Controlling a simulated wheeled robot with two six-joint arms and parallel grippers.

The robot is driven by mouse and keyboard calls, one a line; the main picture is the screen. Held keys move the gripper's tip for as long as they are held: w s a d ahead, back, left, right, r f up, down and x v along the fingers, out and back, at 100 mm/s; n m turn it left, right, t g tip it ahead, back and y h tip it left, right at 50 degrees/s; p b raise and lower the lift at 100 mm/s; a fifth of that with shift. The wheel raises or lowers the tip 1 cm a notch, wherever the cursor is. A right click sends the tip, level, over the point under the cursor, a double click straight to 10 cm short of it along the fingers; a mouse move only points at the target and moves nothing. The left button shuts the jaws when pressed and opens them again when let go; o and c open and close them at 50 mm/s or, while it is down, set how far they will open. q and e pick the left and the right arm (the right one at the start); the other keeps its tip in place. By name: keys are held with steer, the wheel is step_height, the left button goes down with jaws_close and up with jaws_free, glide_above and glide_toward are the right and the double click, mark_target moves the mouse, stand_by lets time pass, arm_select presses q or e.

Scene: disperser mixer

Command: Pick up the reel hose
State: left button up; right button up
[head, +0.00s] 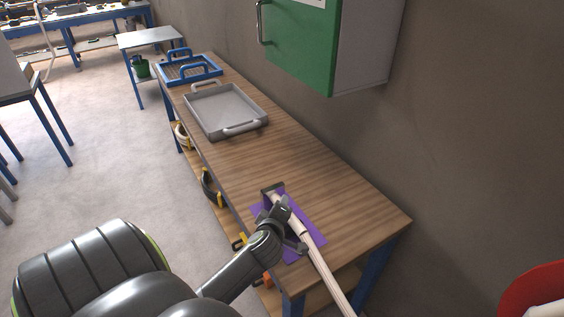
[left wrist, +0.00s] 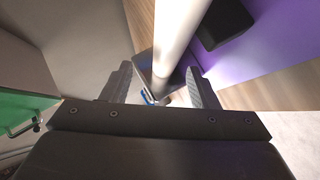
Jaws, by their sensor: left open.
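The reel hose is a white tube (head: 318,258) that runs from a purple mat (head: 310,230) on the wooden bench down past the bottom edge of the head view. Its upper end sits by a dark holder (head: 271,188). My left gripper (head: 287,229) is at the hose over the mat. In the left wrist view the hose (left wrist: 178,38) passes between the two open fingers (left wrist: 165,88), which are apart from each other. My gripper and wrist hide part of the hose and mat. My right gripper is in neither view.
A grey tray (head: 224,108) and a blue-handled rack (head: 188,70) stand farther along the bench (head: 320,170). A green-doored cabinet (head: 302,45) hangs on the wall above. A red rounded object (head: 530,288) is at the lower right. The bench between tray and mat is clear.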

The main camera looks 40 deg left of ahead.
arm_select(q)
steer(key=shift+d+f+p+x, duration=0.1)
steer(key=shift+f+p+x, duration=0.1)
steer(key=shift+x, duration=0.6)
steer(key=shift+d+f+p+x, duration=0.1)
steer(key=shift+p+x, duration=0.05)
steer(key=shift+x, duration=0.7)
steer(key=shift+d+f+p+x, duration=0.1)
steer(key=shift+f+p+x, duration=0.1)
steer(key=shift+x, duration=0.6)
steer(key=shift+s+r, duration=0.1)
jaws_close()
